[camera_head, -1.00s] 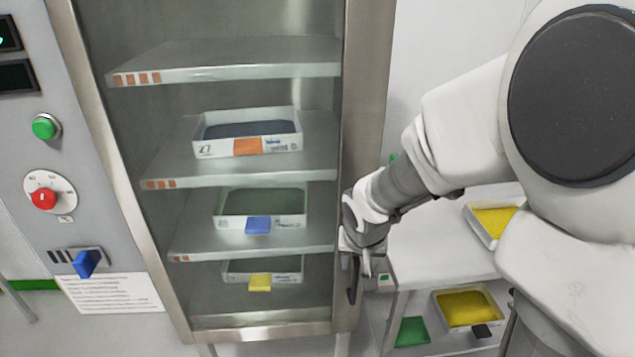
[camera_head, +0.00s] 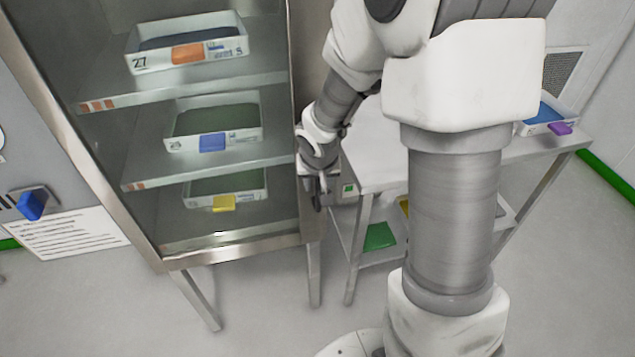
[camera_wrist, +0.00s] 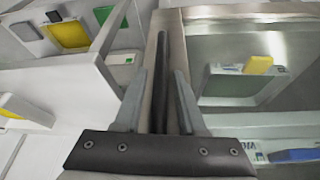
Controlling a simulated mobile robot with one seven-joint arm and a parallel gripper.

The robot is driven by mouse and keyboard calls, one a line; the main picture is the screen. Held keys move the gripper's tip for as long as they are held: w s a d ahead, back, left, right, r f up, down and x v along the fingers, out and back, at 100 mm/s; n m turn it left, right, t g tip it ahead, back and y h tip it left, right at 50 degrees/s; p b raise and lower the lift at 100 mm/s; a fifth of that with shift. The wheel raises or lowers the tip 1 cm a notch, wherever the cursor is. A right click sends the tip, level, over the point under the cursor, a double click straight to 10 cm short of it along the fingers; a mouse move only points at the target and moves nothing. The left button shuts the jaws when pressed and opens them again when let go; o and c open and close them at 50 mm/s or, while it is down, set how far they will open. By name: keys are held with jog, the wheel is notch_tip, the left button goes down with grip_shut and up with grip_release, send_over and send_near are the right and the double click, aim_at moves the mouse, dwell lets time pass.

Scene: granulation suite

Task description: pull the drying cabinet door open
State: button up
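The drying cabinet door (camera_head: 225,254) is a glass pane in a steel frame, at the left in the head view. It looks shut, with shelves and trays showing through it. Its handle (camera_wrist: 161,75) is a dark upright bar near the door's right edge. My gripper (camera_head: 316,186) is at this handle in the head view, where my wrist partly hides the bar. In the wrist view my gripper's fingers (camera_wrist: 160,88) stand apart, one on each side of the bar. Gaps show between bar and fingers, so the gripper looks open around it.
Trays with an orange tag (camera_head: 188,53), a blue tag (camera_head: 212,142) and a yellow tag (camera_head: 223,203) sit inside the cabinet. A white table (camera_head: 375,175) stands close on the right. A control panel (camera_head: 40,130) is on the left. Floor (camera_head: 265,310) in front is clear.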

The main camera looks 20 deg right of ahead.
grip_shut()
dwell(1.2)
